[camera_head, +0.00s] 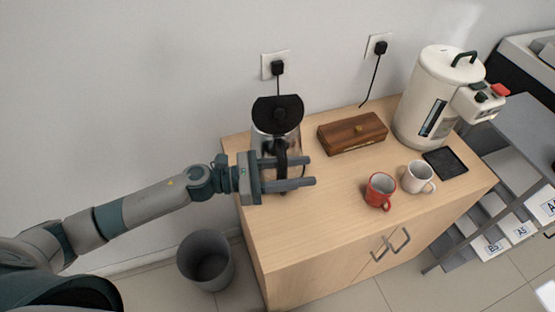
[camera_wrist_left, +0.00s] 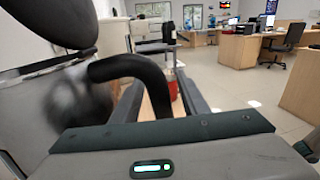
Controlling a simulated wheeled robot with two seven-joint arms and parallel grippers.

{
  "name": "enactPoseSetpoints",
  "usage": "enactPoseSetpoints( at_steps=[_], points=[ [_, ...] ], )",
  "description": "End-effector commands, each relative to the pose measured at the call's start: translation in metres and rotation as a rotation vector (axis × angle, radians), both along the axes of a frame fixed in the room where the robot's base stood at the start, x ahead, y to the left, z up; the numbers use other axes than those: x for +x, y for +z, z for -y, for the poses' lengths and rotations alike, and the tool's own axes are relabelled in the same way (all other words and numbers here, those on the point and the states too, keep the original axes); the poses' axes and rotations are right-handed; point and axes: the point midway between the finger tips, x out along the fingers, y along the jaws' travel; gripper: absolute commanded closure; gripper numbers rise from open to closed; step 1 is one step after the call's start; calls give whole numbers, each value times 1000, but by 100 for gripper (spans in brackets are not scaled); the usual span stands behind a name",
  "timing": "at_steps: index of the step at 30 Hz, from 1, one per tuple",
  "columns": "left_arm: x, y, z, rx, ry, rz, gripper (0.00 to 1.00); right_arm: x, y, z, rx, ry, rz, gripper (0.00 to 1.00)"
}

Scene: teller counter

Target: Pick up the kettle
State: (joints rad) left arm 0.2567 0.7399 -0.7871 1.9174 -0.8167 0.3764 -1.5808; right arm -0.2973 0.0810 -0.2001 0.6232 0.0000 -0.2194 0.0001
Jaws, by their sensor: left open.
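The kettle (camera_head: 277,122) is silver with a black lid and black handle. It stands upright at the left end of the wooden cabinet top, near the wall. My left gripper (camera_head: 310,171) is open, its two fingers reaching along the front of the kettle at handle height. In the left wrist view, the black handle (camera_wrist_left: 148,68) passes between the spread fingers, and the kettle body (camera_wrist_left: 40,100) fills the left side. The fingers do not look closed on it. The lower kettle is partly hidden by my gripper. My right gripper is not in view.
A wooden box (camera_head: 352,134) lies right of the kettle. A red mug (camera_head: 380,190), a white mug (camera_head: 418,177) and a large white dispenser (camera_head: 425,100) stand farther right. The cabinet top (camera_head: 300,225) is clear in front. A grey bin (camera_head: 205,262) is on the floor.

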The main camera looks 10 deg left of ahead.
Motion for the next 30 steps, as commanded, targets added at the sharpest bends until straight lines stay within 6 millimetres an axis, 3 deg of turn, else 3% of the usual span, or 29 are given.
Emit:
enactPoseSetpoints(
  at_steps=[2, 3, 8, 30],
  points=[
    [0, 0, 0, 0, 0, 0, 59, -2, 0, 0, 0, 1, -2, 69],
    [0, 0, 0, 0, 0, 0, 64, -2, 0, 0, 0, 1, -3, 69],
    [0, 0, 0, 0, 0, 0, 100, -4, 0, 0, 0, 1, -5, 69],
    [1, 1, 0, 0, 1, 3, 100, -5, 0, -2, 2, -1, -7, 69]
  ],
)
